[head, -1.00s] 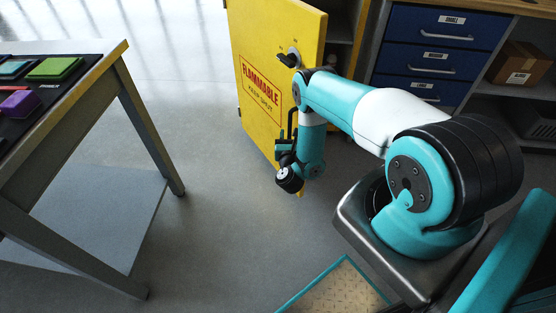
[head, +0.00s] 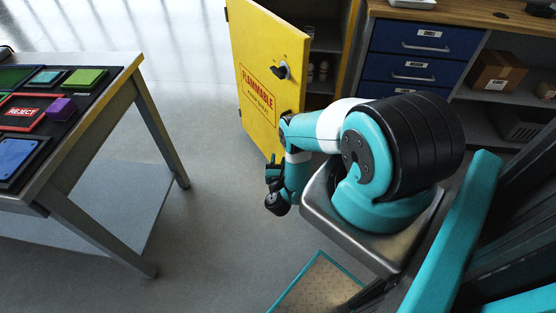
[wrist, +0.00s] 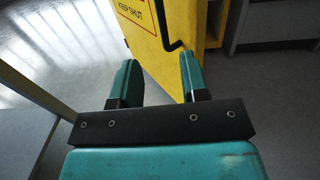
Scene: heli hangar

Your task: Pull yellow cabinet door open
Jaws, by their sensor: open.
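The yellow cabinet door (head: 262,85) with its red FLAMMABLE label stands swung open in the head view, and shelves with small items show behind it. A black latch (head: 281,71) is on its face. In the wrist view the door (wrist: 188,20) is ahead, with a bent black handle (wrist: 164,22) on it. My gripper (wrist: 156,68) is open and empty. The handle lies ahead of the fingers, its lower end close to the right fingertip; I cannot tell whether they touch. In the head view my gripper (head: 273,172) hangs low in front of the door's lower part.
A workbench (head: 130,75) with coloured trays and blocks stands at the left. Blue drawers (head: 420,68) and a shelf with a cardboard box (head: 497,72) are at the right. The grey floor (head: 215,215) between the workbench and my base is clear.

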